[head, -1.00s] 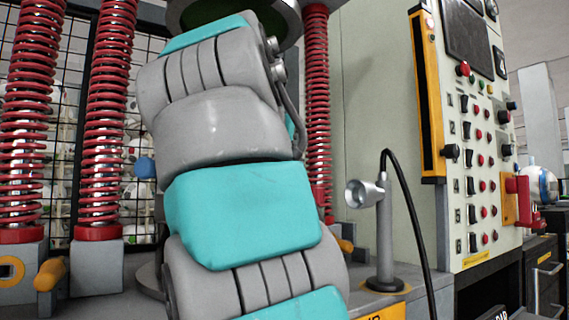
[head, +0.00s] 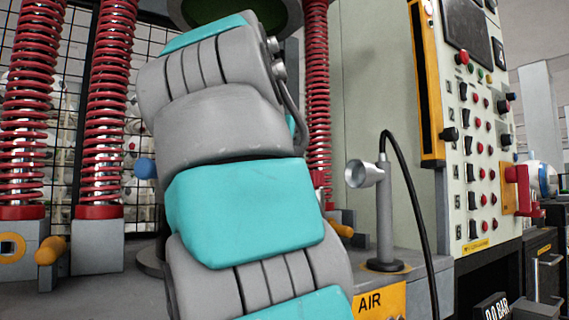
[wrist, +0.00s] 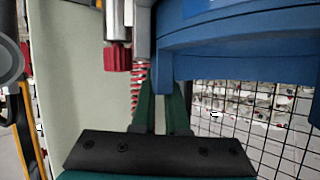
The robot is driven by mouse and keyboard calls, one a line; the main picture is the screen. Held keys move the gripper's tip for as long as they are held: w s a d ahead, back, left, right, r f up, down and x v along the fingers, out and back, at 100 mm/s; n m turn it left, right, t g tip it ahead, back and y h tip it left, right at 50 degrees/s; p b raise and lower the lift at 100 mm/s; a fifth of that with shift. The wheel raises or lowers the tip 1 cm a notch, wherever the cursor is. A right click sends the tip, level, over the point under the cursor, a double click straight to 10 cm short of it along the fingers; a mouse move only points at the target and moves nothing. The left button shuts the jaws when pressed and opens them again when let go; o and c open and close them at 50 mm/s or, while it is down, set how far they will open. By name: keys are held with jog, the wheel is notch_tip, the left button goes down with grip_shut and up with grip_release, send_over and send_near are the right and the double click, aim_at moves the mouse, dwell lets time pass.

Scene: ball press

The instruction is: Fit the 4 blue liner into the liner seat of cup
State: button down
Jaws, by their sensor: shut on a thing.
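My grey and teal arm fills the middle of the head view and hides my gripper there. In the wrist view my gripper (wrist: 162,118) has two dark green fingers close together, shut on a large blue curved part, the blue liner (wrist: 240,45). The liner fills the upper right of that view, and much of it is cut off by the frame. A small blue piece (head: 146,168) shows beside the left edge of my arm in the head view; I cannot tell if it is the liner. I cannot make out the cup or its liner seat.
Red springs (head: 106,110) on metal rods stand left and behind my arm. A small nozzle on a post (head: 385,220) stands right of it, above an AIR label (head: 380,302). A control panel (head: 475,150) stands at the right. A wire mesh (wrist: 255,120) lies behind the liner.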

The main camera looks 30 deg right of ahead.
jog(key=shift+f, duration=0.1)
dwell(0.3)
jog(key=shift+f+b, duration=0.35)
jog(key=shift+b, duration=0.05)
jog(key=c, duration=0.8)
grip_release()
jog(key=shift+r, duration=0.1)
jog(key=shift+c, duration=0.2)
jog(key=shift+s+f, duration=0.2)
jog(key=shift+s+a+f+b, duration=0.2)
jog(key=shift+s+a+b, duration=0.3)
jog(key=shift+s+a, duration=1.95)
jog(key=shift+s+a+r, duration=0.2)
jog(key=shift+a+r, duration=0.05)
jog(key=shift+a, duration=0.15)
